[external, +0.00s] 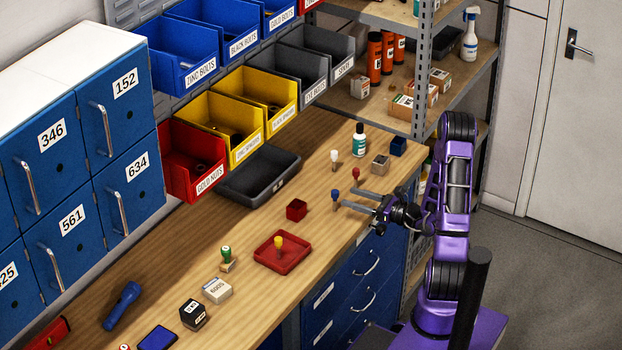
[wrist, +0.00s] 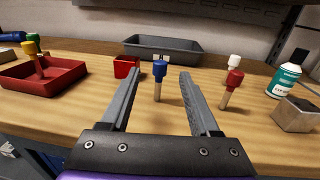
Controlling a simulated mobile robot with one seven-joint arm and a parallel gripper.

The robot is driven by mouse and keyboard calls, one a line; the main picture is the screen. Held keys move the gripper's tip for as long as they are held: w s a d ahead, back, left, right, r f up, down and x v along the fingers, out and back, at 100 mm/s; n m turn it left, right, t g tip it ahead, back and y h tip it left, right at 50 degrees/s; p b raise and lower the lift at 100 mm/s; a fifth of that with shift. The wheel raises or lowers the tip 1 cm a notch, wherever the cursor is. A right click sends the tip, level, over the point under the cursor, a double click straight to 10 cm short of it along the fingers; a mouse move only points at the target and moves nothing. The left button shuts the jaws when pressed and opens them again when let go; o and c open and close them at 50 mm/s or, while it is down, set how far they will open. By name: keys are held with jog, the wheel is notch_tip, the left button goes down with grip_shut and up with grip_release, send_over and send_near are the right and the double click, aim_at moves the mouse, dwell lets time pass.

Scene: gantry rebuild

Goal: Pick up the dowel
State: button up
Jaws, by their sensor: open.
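Several wooden dowels with coloured caps stand upright on the bench. A blue-capped dowel (wrist: 158,83) shows between and beyond my gripper's fingers in the wrist view; it also shows near the fingertips in the external view (external: 335,197). A red-capped dowel (wrist: 231,88) and a white-capped dowel (wrist: 234,66) stand to the right in the wrist view. A yellow-capped dowel (external: 278,243) stands in a shallow red tray (external: 262,257). My gripper (external: 350,198) is open and empty, low over the bench's front edge; its fingers also show in the wrist view (wrist: 160,75). I cannot tell whether they touch the blue-capped dowel.
A small red box (external: 297,210) and a dark grey bin (wrist: 165,46) lie beyond the fingers. A teal bottle (external: 359,141) and a metal-looking block (wrist: 296,115) stand to the right. Bins (external: 223,130) line the back.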

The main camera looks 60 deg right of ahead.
aim_at(333, 191)
jog(key=w, duration=0.6)
jog(key=w+a, duration=0.1)
jog(key=w, duration=0.2)
jog(key=shift+w+r, duration=0.15)
jog(key=shift+w, duration=0.05)
grip_shut()
